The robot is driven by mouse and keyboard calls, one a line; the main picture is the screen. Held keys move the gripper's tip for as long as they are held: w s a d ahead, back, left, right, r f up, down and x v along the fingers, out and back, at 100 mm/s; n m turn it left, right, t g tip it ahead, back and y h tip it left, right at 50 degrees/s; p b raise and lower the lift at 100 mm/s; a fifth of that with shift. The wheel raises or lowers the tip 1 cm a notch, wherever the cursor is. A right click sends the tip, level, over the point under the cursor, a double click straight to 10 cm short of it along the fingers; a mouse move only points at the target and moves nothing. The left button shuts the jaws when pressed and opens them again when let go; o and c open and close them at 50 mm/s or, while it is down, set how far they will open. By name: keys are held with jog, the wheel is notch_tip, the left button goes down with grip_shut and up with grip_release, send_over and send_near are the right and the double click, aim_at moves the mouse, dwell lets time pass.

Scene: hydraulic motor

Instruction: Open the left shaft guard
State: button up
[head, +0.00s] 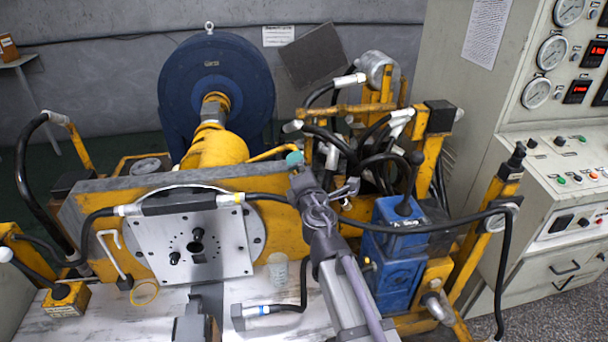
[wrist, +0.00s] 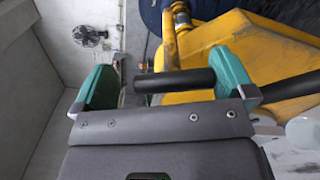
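A yellow housing (head: 215,148) covers the shaft in front of the big blue motor (head: 215,85) in the head view. I cannot tell for sure which part is the left shaft guard. My gripper (head: 296,162) is right of this housing, seen end-on, with one teal fingertip showing. In the wrist view my gripper (wrist: 165,82) has its two teal fingers wide apart. A black bar (wrist: 175,80) crosses the space between them, reaching from the right finger nearly to the left one. I cannot tell whether it touches a finger. Yellow metalwork (wrist: 210,45) lies behind it.
A grey plate with a round flange (head: 215,240) stands at the front, with black hoses (head: 270,197) across it. Dense hoses and yellow frames (head: 385,140) crowd the right, beside a blue block (head: 395,240). A clear cup (head: 277,268) stands on the bench.

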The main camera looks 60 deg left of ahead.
jog(key=v, duration=1)
jog(key=shift+d, duration=0.35)
jog(key=shift+s, duration=0.1)
jog(key=w+d+f+m+t+h, duration=0.2)
jog(key=w+d+f+m+h, duration=0.3)
jog(key=w+d+m+h, duration=0.45)
jog(key=w+d+f+m+t+h, duration=0.1)
jog(key=w+d+f+m+h, duration=0.5)
jog(key=d+m, duration=0.65)
jog(key=w+d+f+m+g, duration=0.1)
jog(key=d+m+g, duration=0.2)
jog(key=d, duration=1.1)
jog(key=w+d+f+m+g, duration=0.1)
jog(key=d+m, duration=0.5)
jog(key=d, duration=0.8)
jog(key=w+d+f+m+g+h, duration=0.1)
jog(key=d+f+m+g, duration=0.2)
jog(key=d, duration=1)
jog(key=m+g+p, duration=0.1)
jog(key=m+g, duration=0.1)
jog(key=shift+d+f+g, duration=0.2)
jog(key=shift+d+g, duration=0.2)
